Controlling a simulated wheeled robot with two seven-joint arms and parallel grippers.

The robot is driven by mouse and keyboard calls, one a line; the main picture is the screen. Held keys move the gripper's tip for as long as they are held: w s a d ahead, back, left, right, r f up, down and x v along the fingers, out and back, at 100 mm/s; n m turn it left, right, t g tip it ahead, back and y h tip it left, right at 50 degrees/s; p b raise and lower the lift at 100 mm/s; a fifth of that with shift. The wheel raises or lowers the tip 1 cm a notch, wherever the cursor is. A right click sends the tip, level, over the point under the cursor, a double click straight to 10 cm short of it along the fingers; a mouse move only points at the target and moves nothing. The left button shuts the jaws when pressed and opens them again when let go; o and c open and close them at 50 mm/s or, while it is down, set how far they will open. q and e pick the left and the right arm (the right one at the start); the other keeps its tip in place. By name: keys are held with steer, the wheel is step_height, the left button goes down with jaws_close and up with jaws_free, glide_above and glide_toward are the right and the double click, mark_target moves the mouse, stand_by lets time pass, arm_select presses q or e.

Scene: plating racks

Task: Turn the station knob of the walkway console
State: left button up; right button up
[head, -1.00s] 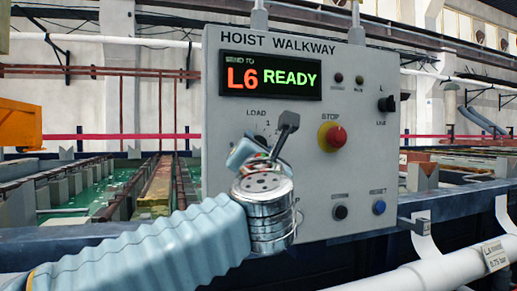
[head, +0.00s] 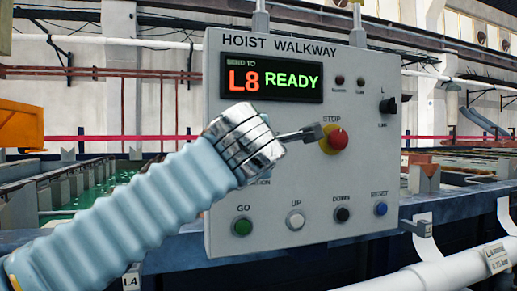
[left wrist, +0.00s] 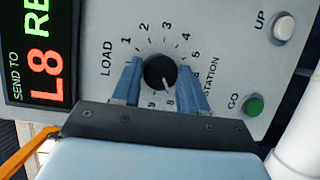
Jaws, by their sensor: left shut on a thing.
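The station knob (left wrist: 160,66) is a round black dial with a white pointer line, ringed by printed numbers. In the left wrist view the pointer aims at about 8. My left gripper (left wrist: 165,77) has its two blue fingers on either side of the knob, shut on it. The walkway console (head: 365,190) is a grey panel. Its display (head: 272,79) reads L8 READY. In the head view my left wrist hides the knob and fingers. My right gripper is not in view.
A red stop button (head: 335,140) on a yellow base sits right of my wrist. Below are the green GO button (head: 242,227), white UP button (head: 295,221), dark DOWN button (head: 342,214) and blue RESET button (head: 380,208). A white pipe (head: 430,277) runs at lower right.

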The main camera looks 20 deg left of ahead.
arm_select(q)
steer(key=m+g, duration=0.1)
steer(key=m, duration=0.2)
steer(key=shift+w+d, duration=0.1)
steer(key=shift+d, duration=0.05)
steer(key=shift+m+g+y, duration=0.5)
steer(key=shift+m+g, duration=0.4)
steer(key=shift+m, duration=0.4)
steer(key=o, duration=1)
steer(key=shift+o, duration=0.2)
steer(key=shift+r, duration=0.1)
steer(key=v, duration=1.3)
steer(key=shift+s, duration=0.35)
